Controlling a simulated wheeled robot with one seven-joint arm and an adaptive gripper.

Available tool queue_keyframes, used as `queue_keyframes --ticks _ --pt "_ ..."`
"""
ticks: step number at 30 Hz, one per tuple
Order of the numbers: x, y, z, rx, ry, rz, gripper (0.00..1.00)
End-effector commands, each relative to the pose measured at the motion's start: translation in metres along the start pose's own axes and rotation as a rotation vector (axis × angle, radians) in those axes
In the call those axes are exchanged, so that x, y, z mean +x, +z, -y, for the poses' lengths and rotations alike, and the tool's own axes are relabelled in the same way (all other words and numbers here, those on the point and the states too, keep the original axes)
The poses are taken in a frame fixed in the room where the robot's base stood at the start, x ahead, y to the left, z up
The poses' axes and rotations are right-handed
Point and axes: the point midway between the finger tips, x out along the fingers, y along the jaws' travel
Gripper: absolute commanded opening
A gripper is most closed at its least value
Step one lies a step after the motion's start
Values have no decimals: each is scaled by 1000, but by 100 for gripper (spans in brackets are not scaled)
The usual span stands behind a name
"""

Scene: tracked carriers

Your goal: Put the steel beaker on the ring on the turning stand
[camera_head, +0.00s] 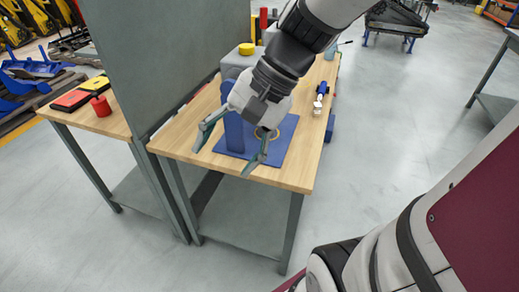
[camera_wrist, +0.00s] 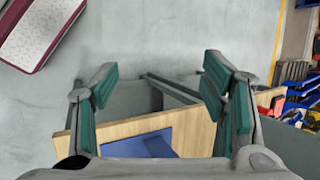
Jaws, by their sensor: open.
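My gripper (camera_head: 227,148) is open and empty, above the front part of the wooden table. Its two green-padded fingers are spread wide in the wrist view (camera_wrist: 160,100), with the table edge and floor between and beyond them. A blue stand with a flat base (camera_head: 284,150) and an upright (camera_head: 233,131) is on the table, partly behind my gripper. A yellowish ring (camera_head: 267,133) shows by the right finger. The blue base also shows in the wrist view (camera_wrist: 140,146). I cannot make out the steel beaker in either view.
A tall grey panel (camera_head: 155,55) stands along the table's left side. A grey block (camera_head: 238,66) with a yellow disc (camera_head: 246,48) is behind the stand. A small blue and white item (camera_head: 320,98) lies near the table's right edge. The floor (camera_head: 400,120) at right is clear.

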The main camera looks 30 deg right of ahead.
Motion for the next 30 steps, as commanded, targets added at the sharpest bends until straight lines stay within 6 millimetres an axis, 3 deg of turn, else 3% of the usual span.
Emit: queue_keyframes --ticks 1,6,12,19,30 --pt "-4 18 -8 -122 59 -31 67" --pt "-22 51 -44 -486 253 -139 67" --pt "-44 59 -72 -774 405 -254 67" --pt "-53 58 -82 -869 460 -300 67" --pt "-62 62 -77 -871 454 -314 67"
